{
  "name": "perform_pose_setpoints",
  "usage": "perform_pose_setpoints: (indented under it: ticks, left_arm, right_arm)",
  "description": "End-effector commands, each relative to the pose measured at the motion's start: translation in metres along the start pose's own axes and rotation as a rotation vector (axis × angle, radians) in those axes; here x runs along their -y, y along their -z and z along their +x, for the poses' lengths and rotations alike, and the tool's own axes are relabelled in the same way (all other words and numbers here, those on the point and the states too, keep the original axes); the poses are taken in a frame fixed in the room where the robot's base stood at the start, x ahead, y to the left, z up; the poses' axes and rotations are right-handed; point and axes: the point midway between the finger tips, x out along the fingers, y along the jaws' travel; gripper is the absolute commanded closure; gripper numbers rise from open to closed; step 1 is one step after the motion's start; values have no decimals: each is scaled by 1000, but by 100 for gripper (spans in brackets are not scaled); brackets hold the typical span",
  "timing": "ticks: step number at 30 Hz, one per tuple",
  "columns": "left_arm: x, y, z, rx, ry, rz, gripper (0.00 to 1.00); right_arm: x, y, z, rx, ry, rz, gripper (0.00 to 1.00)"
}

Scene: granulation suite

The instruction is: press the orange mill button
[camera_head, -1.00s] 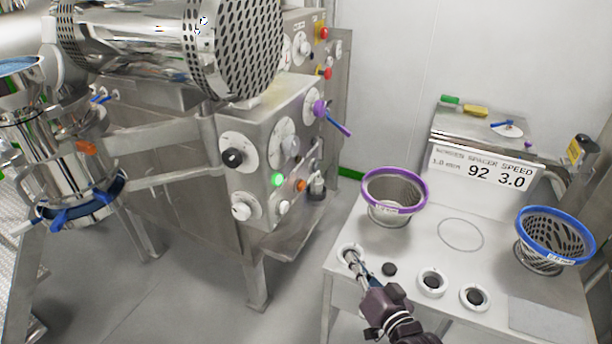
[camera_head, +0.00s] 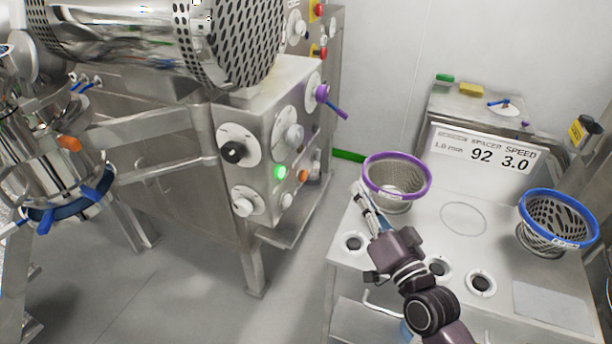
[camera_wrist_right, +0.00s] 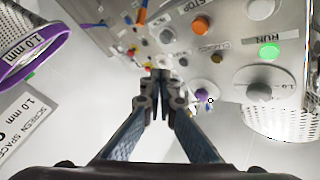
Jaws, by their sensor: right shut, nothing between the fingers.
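The orange button (camera_head: 303,176) is a small round knob on the steel mill's control panel, right of a lit green button (camera_head: 281,172). In the right wrist view the orange button (camera_wrist_right: 201,25) sits at the upper right beside a STOP label, left of the green button marked RUN. My right gripper (camera_head: 359,190) is shut and empty. It is above the white table's back left part, just left of the purple-rimmed screen, and apart from the orange button. In the wrist view its closed fingertips (camera_wrist_right: 162,78) point toward the panel. My left gripper is not in view.
The purple-rimmed screen (camera_head: 397,180) stands beside my right gripper. A blue-rimmed screen (camera_head: 558,221) stands farther right on the white table (camera_head: 463,244). Several dials and a purple-handled knob (camera_head: 323,94) stick out from the panel. Open floor lies between mill and table.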

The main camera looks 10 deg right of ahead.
Motion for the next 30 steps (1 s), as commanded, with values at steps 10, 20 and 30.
perform_pose_setpoints:
  ticks: [10,20,30]
  left_arm:
    - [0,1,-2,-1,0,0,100]
    - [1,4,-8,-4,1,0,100]
    - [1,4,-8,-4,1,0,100]
  right_arm:
    - [22,-21,30,-2,-1,3,100]
    - [41,-39,55,0,0,1,100]
    - [43,-44,60,1,0,-1,100]
